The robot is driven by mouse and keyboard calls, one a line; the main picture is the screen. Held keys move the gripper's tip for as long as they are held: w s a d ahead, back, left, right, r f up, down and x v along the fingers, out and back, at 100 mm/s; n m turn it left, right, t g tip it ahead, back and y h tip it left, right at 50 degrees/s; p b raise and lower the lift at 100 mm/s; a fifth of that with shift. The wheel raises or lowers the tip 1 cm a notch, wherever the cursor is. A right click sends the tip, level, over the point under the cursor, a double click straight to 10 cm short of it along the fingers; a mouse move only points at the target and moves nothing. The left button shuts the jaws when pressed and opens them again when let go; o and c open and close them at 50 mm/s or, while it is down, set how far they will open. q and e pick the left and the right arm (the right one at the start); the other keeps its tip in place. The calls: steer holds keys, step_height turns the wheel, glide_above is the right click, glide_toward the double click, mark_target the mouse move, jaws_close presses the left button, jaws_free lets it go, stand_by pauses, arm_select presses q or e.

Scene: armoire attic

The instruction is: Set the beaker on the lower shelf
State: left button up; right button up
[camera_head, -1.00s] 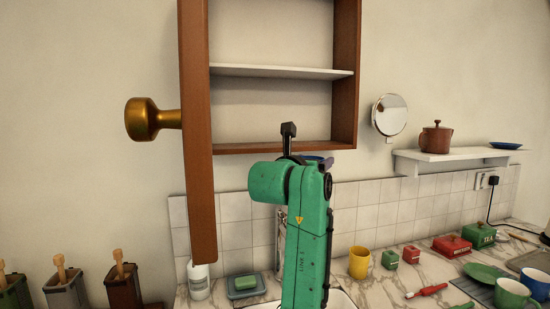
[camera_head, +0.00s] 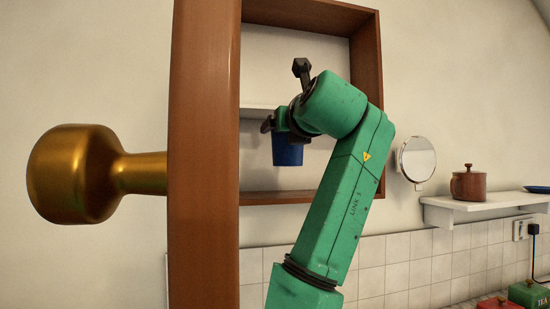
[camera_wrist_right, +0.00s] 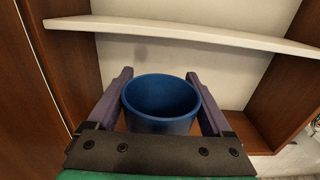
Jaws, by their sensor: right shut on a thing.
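A blue beaker (camera_head: 287,151) hangs upright from my right gripper (camera_head: 272,124) in front of the open wooden cabinet (camera_head: 366,85) in the head view. In the right wrist view the beaker (camera_wrist_right: 161,100) sits between the two fingers of my right gripper (camera_wrist_right: 160,98), which is shut on it; I see its open rim. The white middle shelf (camera_wrist_right: 190,32) is beyond and above the beaker there. The cabinet's lower shelf (camera_head: 255,197) is its wooden bottom board, below the beaker in the head view. My left gripper is not in view.
The open door (camera_head: 204,150) with a big brass knob (camera_head: 80,174) stands close on the left. A round mirror (camera_head: 416,160) and a white wall shelf (camera_head: 480,209) with a brown pot (camera_head: 468,184) are to the right. The lower compartment looks otherwise empty.

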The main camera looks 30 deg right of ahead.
steer(key=p+x, duration=0.1)
steer(key=x, duration=0.2)
steer(key=p+x, duration=0.2)
steer(key=x, duration=0.1)
steer(key=p+x, duration=0.2)
steer(key=x, duration=0.1)
steer(key=shift+w+d+r, duration=0.2)
steer(key=shift+w+r, duration=0.15)
steer(key=f, duration=0.4)
steer(key=shift+w+f, duration=0.1)
steer(key=shift+w, duration=0.2)
step_height(320, 180, down, 3)
steer(key=shift+f+p, duration=0.1)
steer(key=shift+p, duration=0.3)
steer(key=shift+w+d+f, duration=0.1)
steer(key=shift+f, duration=0.05)
steer(key=shift+f+b, duration=0.1)
steer(key=shift+b, duration=0.2)
steer(key=o, duration=1.2)
steer(key=shift+c, duration=0.2)
